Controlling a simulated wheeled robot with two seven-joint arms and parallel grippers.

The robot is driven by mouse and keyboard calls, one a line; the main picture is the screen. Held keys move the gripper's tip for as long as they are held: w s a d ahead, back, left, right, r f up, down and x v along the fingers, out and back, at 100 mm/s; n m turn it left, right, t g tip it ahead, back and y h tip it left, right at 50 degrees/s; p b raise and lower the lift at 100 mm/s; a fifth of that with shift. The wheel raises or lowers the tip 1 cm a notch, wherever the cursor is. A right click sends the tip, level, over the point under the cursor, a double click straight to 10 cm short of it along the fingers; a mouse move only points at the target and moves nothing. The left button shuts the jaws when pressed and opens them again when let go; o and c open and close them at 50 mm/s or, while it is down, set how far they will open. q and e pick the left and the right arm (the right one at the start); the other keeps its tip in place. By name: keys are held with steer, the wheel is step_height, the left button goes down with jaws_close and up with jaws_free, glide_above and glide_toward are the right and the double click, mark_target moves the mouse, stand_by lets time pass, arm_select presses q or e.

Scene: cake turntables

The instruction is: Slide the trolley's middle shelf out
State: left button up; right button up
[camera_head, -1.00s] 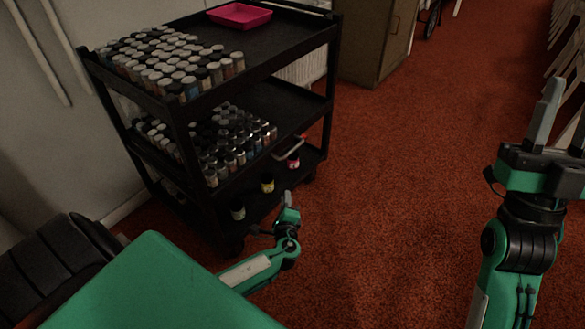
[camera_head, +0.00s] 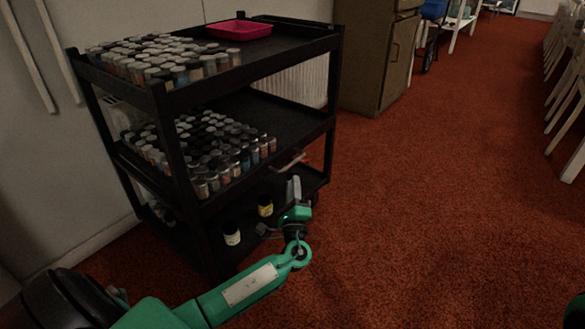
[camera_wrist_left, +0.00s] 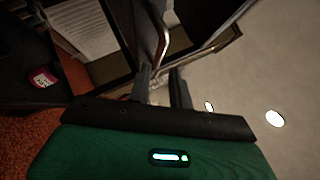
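The black three-tier trolley (camera_head: 205,207) stands at the left. Its middle shelf (camera_head: 270,118) carries many small jars (camera_head: 215,150) on its left part and looks level with the frame. A pale metal handle (camera_head: 288,162) is at its front edge; it also shows in the left wrist view as a curved bar (camera_wrist_left: 163,38). My left gripper (camera_head: 293,188) is just below the handle, fingers pointing up. In the left wrist view its two fingers (camera_wrist_left: 160,72) are apart with nothing between them, and the handle lies just beyond the tips. My right gripper is out of view.
The top shelf holds jars (camera_head: 150,60) and a pink tray (camera_head: 238,29). Bottles, one yellow (camera_head: 265,206) and one white-labelled (camera_head: 231,233), stand on the bottom shelf. A cabinet (camera_head: 372,55) is behind. Red carpet (camera_head: 430,200) is open to the right.

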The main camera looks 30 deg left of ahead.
mark_target(292, 163)
arm_select(q)
steer(key=b+x, duration=0.2)
steer(key=x, duration=0.6)
steer(key=shift+a, duration=0.1)
steer(key=shift+c, duration=0.2)
jaws_close()
steer(key=shift+f, duration=0.1)
